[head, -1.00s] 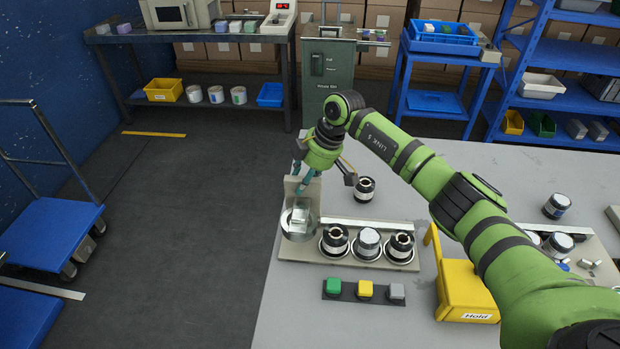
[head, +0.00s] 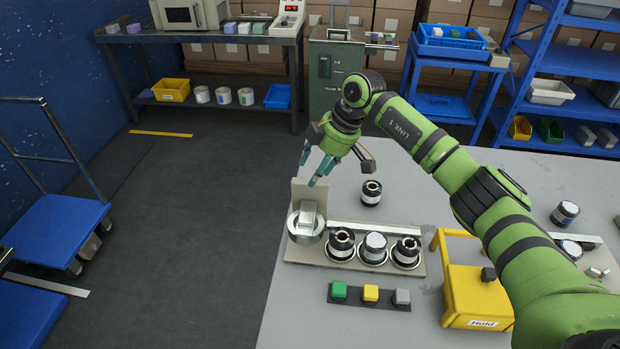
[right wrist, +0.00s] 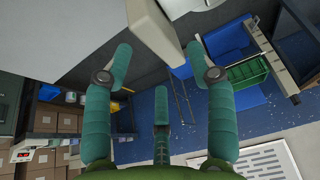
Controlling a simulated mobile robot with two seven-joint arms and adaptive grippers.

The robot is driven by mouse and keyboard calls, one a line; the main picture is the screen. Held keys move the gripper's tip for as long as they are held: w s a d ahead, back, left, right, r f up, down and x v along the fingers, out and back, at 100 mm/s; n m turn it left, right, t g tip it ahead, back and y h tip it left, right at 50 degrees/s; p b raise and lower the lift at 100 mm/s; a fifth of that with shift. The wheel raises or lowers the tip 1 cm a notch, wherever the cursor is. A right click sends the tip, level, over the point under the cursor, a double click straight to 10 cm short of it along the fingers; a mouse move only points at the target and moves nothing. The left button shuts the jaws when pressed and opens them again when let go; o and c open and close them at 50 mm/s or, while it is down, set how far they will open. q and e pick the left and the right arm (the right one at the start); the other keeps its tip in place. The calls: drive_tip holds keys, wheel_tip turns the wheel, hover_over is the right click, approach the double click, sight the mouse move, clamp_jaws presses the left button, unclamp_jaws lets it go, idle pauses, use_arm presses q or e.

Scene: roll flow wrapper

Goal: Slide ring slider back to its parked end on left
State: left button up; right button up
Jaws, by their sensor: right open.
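A silver ring (head: 292,226) with a blocky silver piece (head: 309,213) on it sits at the left end of the beige base plate (head: 340,265), in front of a beige upright panel. I take it to be the ring slider. A pale metal rail (head: 375,230) runs along the plate's back edge to the right. My right gripper (head: 312,172) is open and empty, above and slightly behind the ring, apart from it. Its teal fingers also show spread in the right wrist view (right wrist: 160,62), with nothing between them. My left gripper is not in view.
Several black-and-silver round parts, one of them (head: 340,243), stand in cups right of the ring. Another (head: 371,192) stands behind the rail. Green, yellow and grey buttons (head: 370,293) lie in front. A yellow "Hold" box (head: 475,295) stands right.

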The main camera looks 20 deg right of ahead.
drive_tip(key=v, duration=0.7)
drive_tip(key=shift+a, duration=0.15)
